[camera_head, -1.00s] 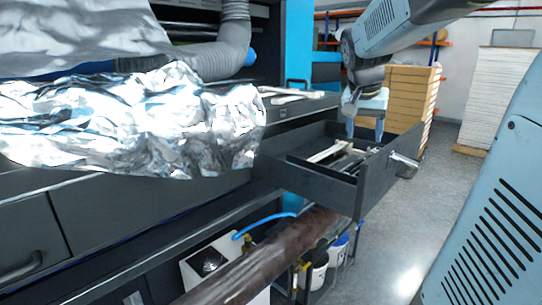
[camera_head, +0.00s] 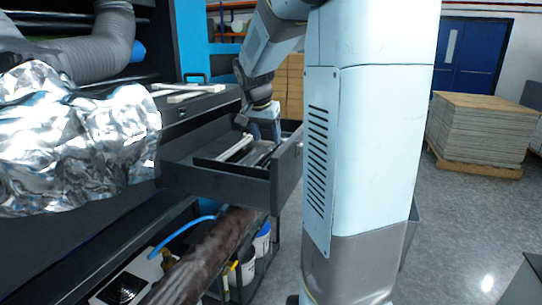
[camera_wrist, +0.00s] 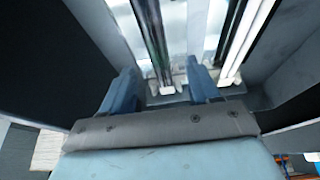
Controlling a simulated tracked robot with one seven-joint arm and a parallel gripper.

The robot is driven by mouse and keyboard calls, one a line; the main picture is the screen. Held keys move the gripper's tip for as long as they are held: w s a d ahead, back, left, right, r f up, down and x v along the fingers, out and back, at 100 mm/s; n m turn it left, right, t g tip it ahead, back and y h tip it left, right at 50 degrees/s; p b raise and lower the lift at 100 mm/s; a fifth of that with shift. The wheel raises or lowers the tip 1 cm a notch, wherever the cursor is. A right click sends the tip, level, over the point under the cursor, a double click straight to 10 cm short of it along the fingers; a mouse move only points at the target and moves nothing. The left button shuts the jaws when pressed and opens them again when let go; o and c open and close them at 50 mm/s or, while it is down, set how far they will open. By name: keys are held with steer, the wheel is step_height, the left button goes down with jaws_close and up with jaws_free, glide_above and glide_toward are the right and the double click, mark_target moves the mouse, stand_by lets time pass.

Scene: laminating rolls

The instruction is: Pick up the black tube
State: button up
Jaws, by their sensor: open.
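A dark, glossy tube (camera_wrist: 153,38) lies lengthwise in the open drawer (camera_head: 222,184), and its near end shows between my fingers in the wrist view. In the head view, dark lengths (camera_head: 262,157) lie in the drawer, partly hidden by my gripper (camera_head: 264,132). My gripper points down into the drawer. Its two blue fingers are apart, one on each side of the dark tube in the wrist view (camera_wrist: 160,75). Whether they touch the tube cannot be told.
White tubes (camera_wrist: 250,42) and a dark strip lie right of my fingers. The drawer walls stand close around. Crumpled silver foil (camera_head: 75,140) hangs at left. A large brown roll (camera_head: 205,262) lies below the drawer. Stacked boards (camera_head: 480,130) stand at right.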

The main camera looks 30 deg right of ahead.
mark_target(270, 152)
steer(key=shift+s+x, duration=0.15)
steer(key=shift+x, duration=1.25)
steer(key=shift+s+x, duration=0.1)
steer(key=shift+x, duration=1.35)
jaws_close()
steer(key=shift+r, duration=0.1)
